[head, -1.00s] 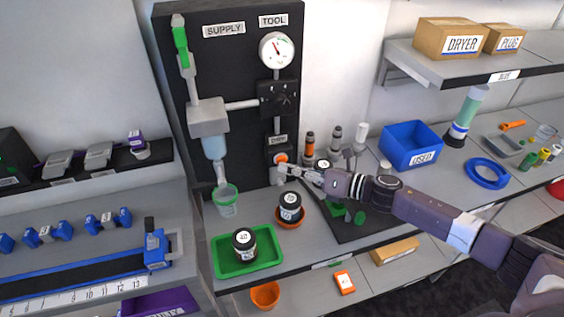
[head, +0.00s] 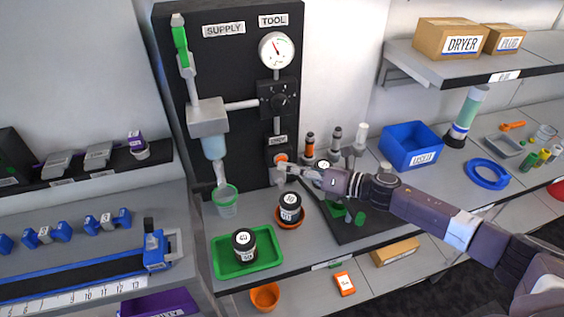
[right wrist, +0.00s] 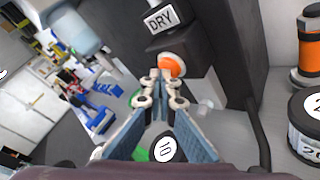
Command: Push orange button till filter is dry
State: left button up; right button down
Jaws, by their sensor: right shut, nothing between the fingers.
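The orange button (head: 281,158) sits low on the black panel (head: 240,60), under a small label that reads DRY in the right wrist view. The button (right wrist: 171,66) also shows there, just beyond my fingertips. My right gripper (head: 283,174) is shut and empty, its tips at the lower edge of the button; I cannot tell whether they touch it. The closed fingertips (right wrist: 160,76) point at the button. The filter (head: 214,146) is a pale blue clear bowl under a grey block at the panel's left. A clear cup (head: 226,200) with a green rim stands below it. My left gripper is not in view.
A black-lidded jar (head: 290,207) stands in an orange dish just below my right gripper. Another jar (head: 244,244) stands in a green tray (head: 272,257). Orange-banded and grey fittings (head: 309,146) stand right of the button. A blue bin (head: 410,146) is farther right.

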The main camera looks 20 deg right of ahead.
jog(key=shift+w, duration=0.2)
jog(key=shift+s, duration=0.9)
jog(key=shift+s+d, duration=0.15)
jog(key=shift+s, duration=2.35)
